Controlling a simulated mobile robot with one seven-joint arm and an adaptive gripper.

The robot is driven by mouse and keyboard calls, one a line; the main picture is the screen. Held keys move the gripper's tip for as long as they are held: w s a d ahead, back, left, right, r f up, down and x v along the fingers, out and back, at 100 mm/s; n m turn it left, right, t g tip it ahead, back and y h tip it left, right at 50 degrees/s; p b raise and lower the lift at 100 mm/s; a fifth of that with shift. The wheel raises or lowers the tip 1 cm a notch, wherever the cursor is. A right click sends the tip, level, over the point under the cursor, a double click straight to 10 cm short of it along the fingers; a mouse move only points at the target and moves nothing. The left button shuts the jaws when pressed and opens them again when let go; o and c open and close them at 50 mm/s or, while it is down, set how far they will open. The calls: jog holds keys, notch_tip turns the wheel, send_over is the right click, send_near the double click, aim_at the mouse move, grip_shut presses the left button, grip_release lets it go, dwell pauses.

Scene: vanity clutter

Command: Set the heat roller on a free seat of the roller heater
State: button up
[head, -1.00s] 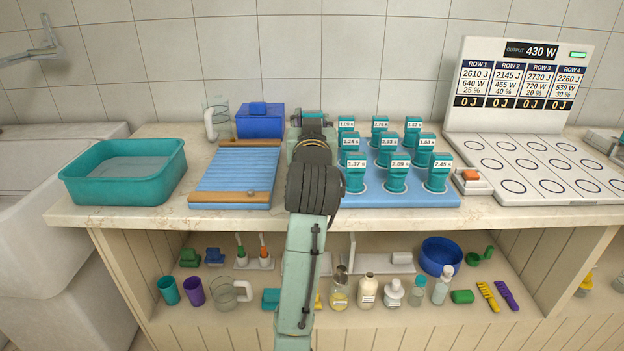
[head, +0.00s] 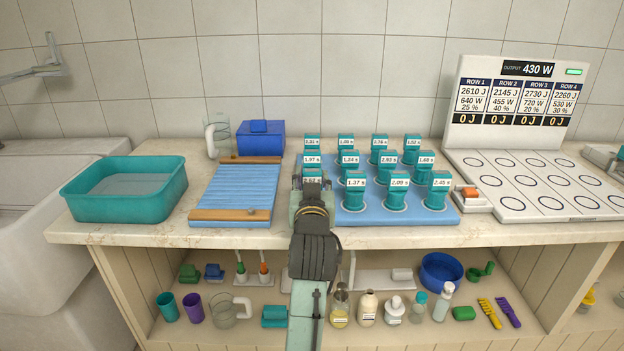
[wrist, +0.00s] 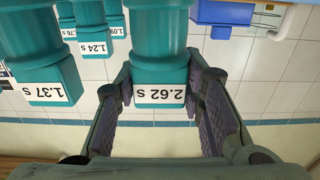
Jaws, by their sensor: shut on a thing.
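My gripper (head: 312,184) is at the front left of a group of teal heat rollers on a blue tray (head: 352,217). It is shut on the roller labelled 2.62 s (wrist: 160,70), with one finger on each side of its label block in the wrist view. My gripper hides most of this roller in the head view, and I cannot tell whether its base touches the tray. The roller heater (head: 533,206) is at the right, a white slab with rows of ringed seats. All the seats I see are bare. Its back panel reads 430 W and 0 J for each row.
Several other rollers stand close by, including the 1.37 s roller (head: 355,192) just to the right. An orange-topped switch (head: 470,194) lies between tray and heater. A blue slatted mat (head: 236,190), blue box (head: 260,138) and teal basin (head: 125,188) are to the left.

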jog(key=shift+f, duration=0.2)
jog(key=o, duration=1.2)
jog(key=s+p, duration=0.2)
jog(key=s, duration=0.6)
jog(key=shift+s+a+r, duration=0.1)
jog(key=shift+s, duration=0.05)
jog(key=s+p, duration=0.1)
jog(key=p, duration=0.3)
jog(key=s+p, duration=0.1)
jog(key=p, duration=0.3)
jog(key=shift+s+f, duration=0.25)
